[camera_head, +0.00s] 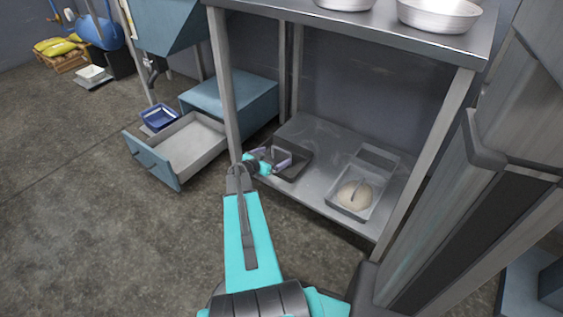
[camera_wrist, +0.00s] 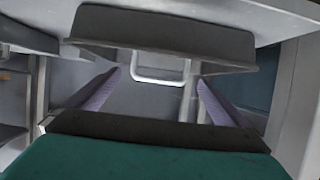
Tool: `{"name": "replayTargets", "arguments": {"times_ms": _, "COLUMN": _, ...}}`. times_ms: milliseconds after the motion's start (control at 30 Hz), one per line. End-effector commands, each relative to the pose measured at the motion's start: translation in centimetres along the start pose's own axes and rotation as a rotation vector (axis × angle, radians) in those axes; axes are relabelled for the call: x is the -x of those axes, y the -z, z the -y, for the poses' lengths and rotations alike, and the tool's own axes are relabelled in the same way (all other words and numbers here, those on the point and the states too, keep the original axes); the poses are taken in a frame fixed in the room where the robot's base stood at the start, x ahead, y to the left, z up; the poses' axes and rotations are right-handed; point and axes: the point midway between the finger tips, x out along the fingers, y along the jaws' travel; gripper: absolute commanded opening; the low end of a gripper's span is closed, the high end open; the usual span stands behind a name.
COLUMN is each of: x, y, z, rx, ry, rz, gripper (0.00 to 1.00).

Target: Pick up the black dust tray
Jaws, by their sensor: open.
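The black dust tray (camera_head: 300,166) lies on the left part of the metal table's lower shelf. In the wrist view a dark tray wall and rim (camera_wrist: 160,30) cross the top of the picture. My gripper (camera_head: 284,157) is at the tray, its fingers overlapping it in the head view. My gripper and wrist hide part of the tray's left side in the head view.
A container (camera_head: 374,205) with pale dough (camera_head: 354,196) sits right of the tray. The table's front left leg (camera_head: 224,85) stands close to my arm. Left are an open drawer (camera_head: 180,178) and a blue tray (camera_head: 160,107). Metal pans (camera_head: 440,14) stand on the tabletop.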

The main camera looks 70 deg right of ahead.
Motion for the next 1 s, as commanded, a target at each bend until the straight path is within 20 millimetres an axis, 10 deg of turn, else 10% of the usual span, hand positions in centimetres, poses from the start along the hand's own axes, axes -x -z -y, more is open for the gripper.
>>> {"name": "replayTargets", "arguments": {"times_ms": 1000, "x": -5.7, "y": 0.0, "z": 0.0, "rx": -0.001, "ry": -0.002, "rz": -0.001, "gripper": 1.00}}
